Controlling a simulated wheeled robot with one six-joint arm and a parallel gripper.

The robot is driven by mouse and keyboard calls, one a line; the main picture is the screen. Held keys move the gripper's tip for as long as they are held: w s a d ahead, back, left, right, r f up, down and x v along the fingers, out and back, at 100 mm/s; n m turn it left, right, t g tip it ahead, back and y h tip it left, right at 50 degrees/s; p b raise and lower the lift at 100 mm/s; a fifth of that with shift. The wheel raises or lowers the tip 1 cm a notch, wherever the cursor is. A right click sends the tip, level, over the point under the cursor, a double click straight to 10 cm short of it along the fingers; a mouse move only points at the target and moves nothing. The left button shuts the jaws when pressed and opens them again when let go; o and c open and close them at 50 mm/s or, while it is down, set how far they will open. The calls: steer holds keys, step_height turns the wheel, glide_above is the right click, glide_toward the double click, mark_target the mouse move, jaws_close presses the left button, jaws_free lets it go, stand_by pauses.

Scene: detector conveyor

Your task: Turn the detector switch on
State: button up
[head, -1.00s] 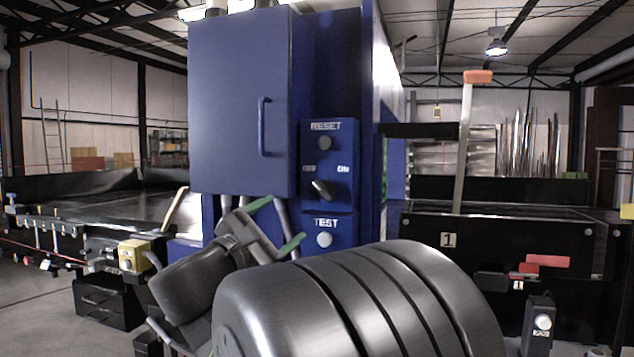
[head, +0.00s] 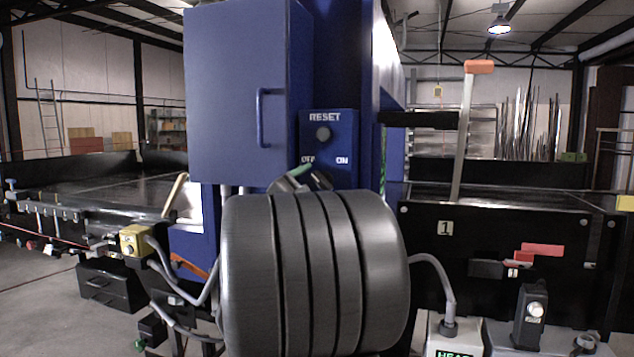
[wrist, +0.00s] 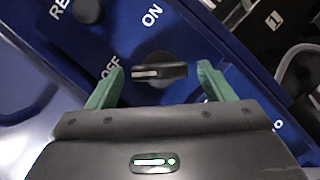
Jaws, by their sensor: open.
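The detector switch (wrist: 160,72) is a dark rotary knob with a pale pointer line on the blue panel (wrist: 40,75). In the wrist view it sits between the two green fingertips of my gripper (wrist: 160,88), which are apart, with a gap on each side. The pale line is at the knob's left end, near the OFF label (wrist: 109,67); the ON label (wrist: 152,15) is above. In the head view my arm hides most of the switch, and one green fingertip shows near the OFF label.
A round RESET button (head: 323,133) is above the switch on the panel. A blue cabinet door with a handle (head: 262,118) stands to its left. Black conveyor sections extend left (head: 95,190) and right (head: 505,225). A yellow box (head: 134,241) is at lower left.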

steer(key=shift+w+d, duration=0.15)
steer(key=shift+c, duration=0.4)
steer(key=c, duration=0.9)
